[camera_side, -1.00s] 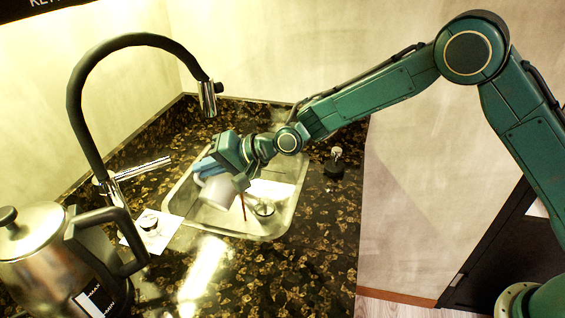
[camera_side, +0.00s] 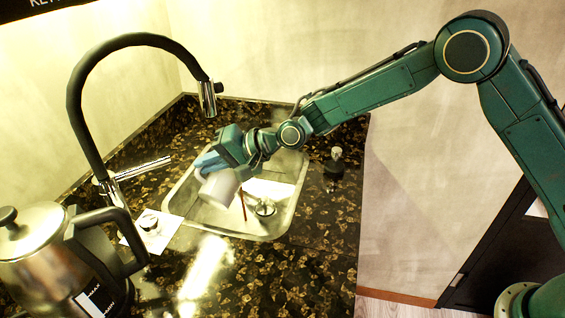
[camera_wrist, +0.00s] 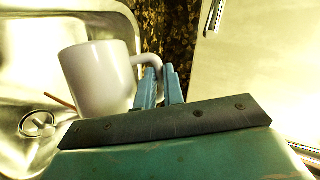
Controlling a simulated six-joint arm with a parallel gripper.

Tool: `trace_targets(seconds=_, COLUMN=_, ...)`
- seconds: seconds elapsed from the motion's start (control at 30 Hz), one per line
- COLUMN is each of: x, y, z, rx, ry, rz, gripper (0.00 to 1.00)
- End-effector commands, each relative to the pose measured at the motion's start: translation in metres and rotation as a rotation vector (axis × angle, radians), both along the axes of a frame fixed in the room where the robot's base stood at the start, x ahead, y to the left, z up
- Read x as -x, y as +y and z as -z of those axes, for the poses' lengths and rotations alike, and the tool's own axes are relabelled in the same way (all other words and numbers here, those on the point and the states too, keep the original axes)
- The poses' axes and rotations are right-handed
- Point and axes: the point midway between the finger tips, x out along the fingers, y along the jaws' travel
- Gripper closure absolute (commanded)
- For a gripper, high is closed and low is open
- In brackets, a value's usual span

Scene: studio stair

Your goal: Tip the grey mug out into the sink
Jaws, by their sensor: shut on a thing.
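The grey mug (camera_side: 218,188), pale in this light, is held tilted over the sink (camera_side: 285,215) in the side view. My gripper (camera_side: 207,162) is shut on its handle. In the wrist view the mug (camera_wrist: 98,80) is left of the blue fingers (camera_wrist: 160,86), which close around the handle (camera_wrist: 146,60). I cannot see into the mug's mouth. A thin reddish-brown streak (camera_side: 243,204) shows beside the mug near the drain (camera_side: 264,207); I cannot tell if it is liquid or a stick.
A black tap (camera_side: 135,38) arches at the left, with its spout (camera_side: 208,98) above and behind the gripper. A steel kettle (camera_side: 40,260) stands at the front left. A small dark-topped item (camera_side: 335,160) stands right of the sink.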

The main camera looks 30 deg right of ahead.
Motion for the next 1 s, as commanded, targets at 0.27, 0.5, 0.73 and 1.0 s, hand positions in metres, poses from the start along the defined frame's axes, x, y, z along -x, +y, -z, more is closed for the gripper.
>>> trace_targets(seconds=0.27, x=-0.002, y=-0.002, z=-0.003, rx=-0.017, ry=0.011, rz=0.001, gripper=1.00)
trace_targets(seconds=0.5, x=-0.004, y=-0.004, z=-0.004, rx=-0.034, ry=0.027, rz=0.002, gripper=1.00)
trace_targets(seconds=0.73, x=-0.006, y=-0.007, z=-0.005, rx=-0.048, ry=0.040, rz=0.003, gripper=1.00)
trace_targets(seconds=1.0, x=-0.009, y=-0.011, z=-0.007, rx=-0.067, ry=0.057, rz=0.004, gripper=1.00)
